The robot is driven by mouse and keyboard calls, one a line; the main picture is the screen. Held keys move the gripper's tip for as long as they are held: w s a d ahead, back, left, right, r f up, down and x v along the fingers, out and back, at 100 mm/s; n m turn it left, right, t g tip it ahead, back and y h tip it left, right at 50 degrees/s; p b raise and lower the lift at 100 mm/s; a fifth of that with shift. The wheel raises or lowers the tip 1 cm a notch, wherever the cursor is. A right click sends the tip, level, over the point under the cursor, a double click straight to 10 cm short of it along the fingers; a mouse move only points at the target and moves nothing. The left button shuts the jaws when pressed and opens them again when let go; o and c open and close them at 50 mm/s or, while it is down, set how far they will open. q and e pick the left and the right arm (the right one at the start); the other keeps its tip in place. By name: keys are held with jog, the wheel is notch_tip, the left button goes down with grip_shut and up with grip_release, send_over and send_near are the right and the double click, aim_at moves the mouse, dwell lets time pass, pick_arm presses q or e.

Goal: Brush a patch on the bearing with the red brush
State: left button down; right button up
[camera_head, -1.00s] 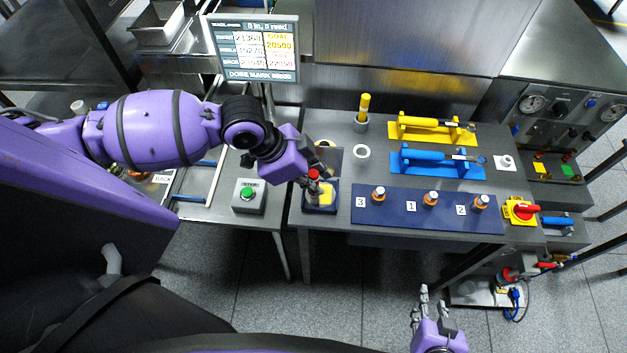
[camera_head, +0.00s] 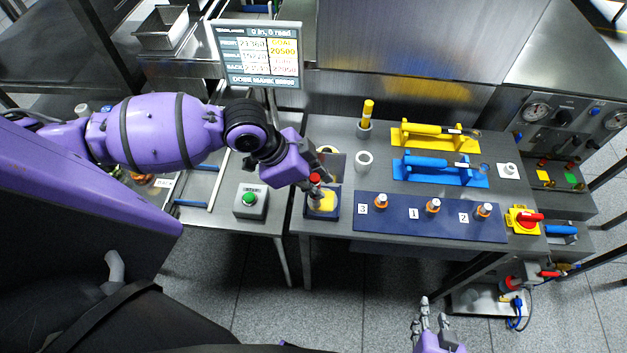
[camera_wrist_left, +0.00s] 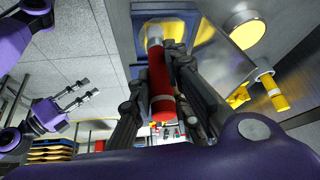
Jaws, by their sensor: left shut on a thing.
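My left gripper (camera_head: 317,190) is shut on the red brush (camera_wrist_left: 161,85). In the left wrist view the brush's pale tip lies over a yellow pad in a blue tray. In the head view the tray (camera_head: 322,215) sits at the work table's left front, with the yellow pad (camera_head: 329,201) partly hidden by the gripper. Whether the tip touches it I cannot tell. A dark plate with a pale yellow ring, possibly the bearing (camera_head: 327,150), lies just behind, partly covered by my arm. My right gripper (camera_head: 433,318) is open and empty in front of the table; it also shows in the left wrist view (camera_wrist_left: 88,88).
A yellow brush (camera_head: 368,110) stands in a grey holder beyond an empty white cup (camera_head: 363,160). Yellow and blue racks (camera_head: 445,180) and a navy mat (camera_head: 400,227) with several numbered pegs lie right. A green button box (camera_head: 250,202) stands left.

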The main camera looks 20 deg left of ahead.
pick_arm(q)
jog(key=shift+s+d, duration=0.2)
jog(key=shift+s, duration=0.25)
pick_arm(e)
jog(key=shift+w+r, duration=0.35)
jog(key=shift+w, duration=0.05)
pick_arm(q)
jog(key=shift+w+a, duration=0.35)
jog(key=shift+w, duration=0.4)
jog(key=shift+w+a, duration=0.1)
jog(key=shift+w, duration=0.1)
pick_arm(e)
jog(key=shift+s+f, duration=0.6)
jog(key=shift+s, duration=0.05)
